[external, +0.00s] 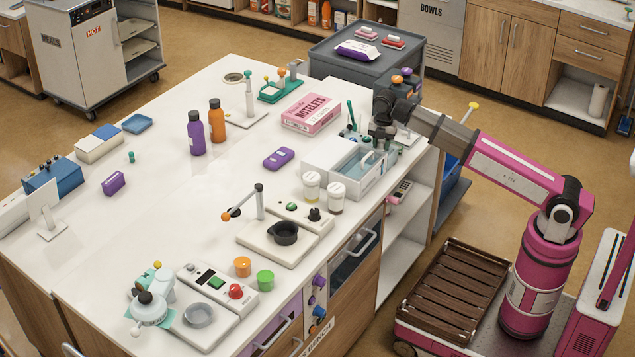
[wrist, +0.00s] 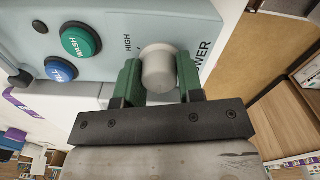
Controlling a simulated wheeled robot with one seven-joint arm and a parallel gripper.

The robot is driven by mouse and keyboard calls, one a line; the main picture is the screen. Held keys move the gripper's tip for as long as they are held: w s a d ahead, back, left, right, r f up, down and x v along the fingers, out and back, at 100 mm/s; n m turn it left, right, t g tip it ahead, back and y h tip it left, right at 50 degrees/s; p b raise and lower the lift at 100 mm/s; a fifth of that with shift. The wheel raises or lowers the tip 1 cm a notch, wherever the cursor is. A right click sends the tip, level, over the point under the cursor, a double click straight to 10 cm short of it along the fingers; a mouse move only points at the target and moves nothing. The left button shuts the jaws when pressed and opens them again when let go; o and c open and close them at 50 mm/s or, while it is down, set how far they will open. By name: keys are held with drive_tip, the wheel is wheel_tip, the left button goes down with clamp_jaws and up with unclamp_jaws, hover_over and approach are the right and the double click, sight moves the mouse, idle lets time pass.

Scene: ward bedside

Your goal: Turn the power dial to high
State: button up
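The power dial (wrist: 158,70) is a plain pale grey cylinder on a light blue-grey panel (wrist: 190,22) in the wrist view. "HIGH" is printed to its left and "POWER" to its right. My gripper (wrist: 160,78) has its two green fingers on either side of the dial, very close to it. Whether both fingers touch the dial is not clear. No pointer mark shows on the dial, so its setting cannot be read. In the external view my gripper (external: 381,134) is at the bench's right edge, and the dial is hidden there.
A green WASH button (wrist: 80,41) and a blue button (wrist: 60,68) sit left of the dial. In the external view a pale open-topped box (external: 372,163), two lidded jars (external: 312,184) and a pink box (external: 311,111) stand near my gripper. The central bench top is mostly clear.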

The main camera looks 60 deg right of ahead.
drive_tip(key=shift+m, duration=0.4)
drive_tip(key=m, duration=0.4)
drive_tip(key=shift+m, duration=0.4)
drive_tip(key=m, duration=0.6)
drive_tip(key=shift+m, duration=0.3)
drive_tip(key=m, duration=1.1)
drive_tip(key=shift+m, duration=0.4)
drive_tip(key=o, duration=0.9)
